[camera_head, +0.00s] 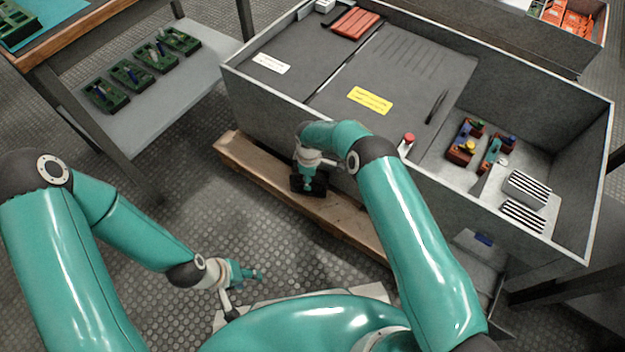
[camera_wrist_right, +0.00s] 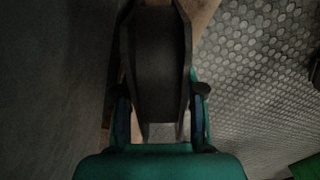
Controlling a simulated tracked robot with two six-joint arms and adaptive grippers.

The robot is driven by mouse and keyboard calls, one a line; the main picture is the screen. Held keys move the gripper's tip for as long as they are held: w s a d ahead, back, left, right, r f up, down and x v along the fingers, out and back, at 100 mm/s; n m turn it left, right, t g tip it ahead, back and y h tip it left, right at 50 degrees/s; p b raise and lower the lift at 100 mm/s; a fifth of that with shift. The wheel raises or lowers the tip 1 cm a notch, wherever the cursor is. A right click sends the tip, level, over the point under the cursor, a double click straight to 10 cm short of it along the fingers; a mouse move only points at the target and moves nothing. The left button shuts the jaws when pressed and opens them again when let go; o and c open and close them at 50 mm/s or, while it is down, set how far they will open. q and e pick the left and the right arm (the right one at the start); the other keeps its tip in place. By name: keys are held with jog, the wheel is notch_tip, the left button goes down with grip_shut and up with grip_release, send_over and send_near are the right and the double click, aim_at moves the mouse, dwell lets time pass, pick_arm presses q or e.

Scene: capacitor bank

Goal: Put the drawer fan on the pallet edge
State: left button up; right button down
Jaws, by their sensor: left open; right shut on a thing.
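The drawer fan (camera_head: 311,184) is a small dark block. My right gripper (camera_head: 308,176) is shut on it, above or at the wooden pallet edge (camera_head: 262,170) in front of the grey cabinet. In the right wrist view the dark fan (camera_wrist_right: 160,70) sits between the fingers of the right gripper (camera_wrist_right: 160,110), with pale wood (camera_wrist_right: 199,14) behind it. I cannot tell whether the fan touches the wood. My left gripper (camera_head: 252,274) is open and empty, low over the floor on the left.
The large open grey cabinet (camera_head: 235,88) stands behind the pallet edge, with colored components (camera_head: 466,146) and striped blocks (camera_head: 527,188) in its right bay. A shelf (camera_head: 160,105) with several green modules is at the upper left. Textured floor (camera_head: 170,185) is clear between.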

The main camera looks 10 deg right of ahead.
jog(key=shift+f, duration=0.35)
jog(key=shift+f, duration=0.15)
jog(key=c, duration=0.7)
grip_release()
